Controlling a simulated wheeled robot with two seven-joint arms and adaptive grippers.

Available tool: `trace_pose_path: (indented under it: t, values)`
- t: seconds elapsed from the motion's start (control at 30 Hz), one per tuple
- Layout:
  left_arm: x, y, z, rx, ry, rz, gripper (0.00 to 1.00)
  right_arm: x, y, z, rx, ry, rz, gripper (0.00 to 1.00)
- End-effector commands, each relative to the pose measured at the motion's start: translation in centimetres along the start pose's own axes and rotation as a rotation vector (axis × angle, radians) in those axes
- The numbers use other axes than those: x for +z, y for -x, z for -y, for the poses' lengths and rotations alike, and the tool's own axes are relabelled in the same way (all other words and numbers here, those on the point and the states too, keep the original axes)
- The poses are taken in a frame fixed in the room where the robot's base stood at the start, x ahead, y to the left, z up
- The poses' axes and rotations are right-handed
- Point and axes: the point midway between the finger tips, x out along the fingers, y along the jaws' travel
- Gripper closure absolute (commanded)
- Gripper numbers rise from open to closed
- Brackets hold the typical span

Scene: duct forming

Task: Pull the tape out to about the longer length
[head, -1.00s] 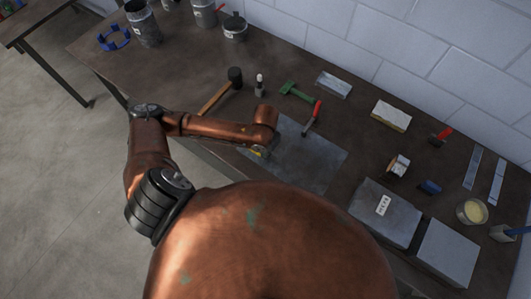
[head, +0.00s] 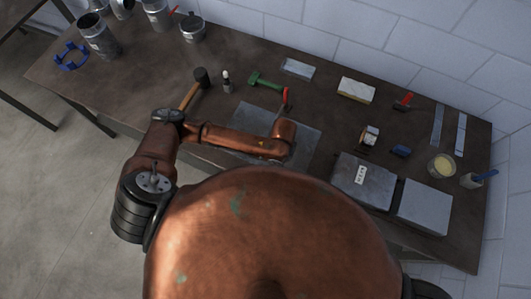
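I cannot pick out a pulled-out tape in the head view. A small round roll-like object (head: 368,138) with a pale face and dark edge sits on the bench right of the middle; I cannot tell whether it is the tape. A blue rounded object (head: 401,151) lies to its right. A small yellow spot shows at the forearm, too small to identify. My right gripper is out of view.
A green-headed tool (head: 265,80), a red-handled tool (head: 286,98), a mallet (head: 201,78) and a small bottle (head: 226,82) lie behind the sheet. A labelled grey block (head: 362,182) stands at the front right. Metal cans (head: 99,36) stand at the back left.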

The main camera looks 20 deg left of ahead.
Motion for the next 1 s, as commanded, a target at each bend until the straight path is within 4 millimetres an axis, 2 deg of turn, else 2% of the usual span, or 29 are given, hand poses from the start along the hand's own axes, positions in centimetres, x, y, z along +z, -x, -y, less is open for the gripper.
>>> trace_pose_path:
  t: [0.1, 0.2, 0.57, 0.6, 0.83, 1.0]
  values:
    - [0.2, 0.3, 1.5, -0.003, -0.002, 0.005, 1.00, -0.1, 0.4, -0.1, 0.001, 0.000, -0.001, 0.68]
    - [0.2, 0.2, 2.0, -0.003, 0.000, 0.005, 1.00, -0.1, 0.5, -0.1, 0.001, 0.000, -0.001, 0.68]
    - [0.2, 0.2, 2.1, -0.003, 0.000, 0.006, 1.00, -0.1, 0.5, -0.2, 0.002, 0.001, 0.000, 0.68]
    - [0.2, 0.2, 2.1, -0.003, 0.000, 0.006, 0.94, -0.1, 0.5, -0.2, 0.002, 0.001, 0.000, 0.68]
    - [0.1, 0.1, 2.1, -0.002, 0.000, 0.003, 0.78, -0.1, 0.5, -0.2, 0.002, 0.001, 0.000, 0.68]
    - [0.1, 0.1, 2.1, -0.001, 0.000, 0.002, 0.78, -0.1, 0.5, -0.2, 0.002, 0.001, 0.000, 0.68]
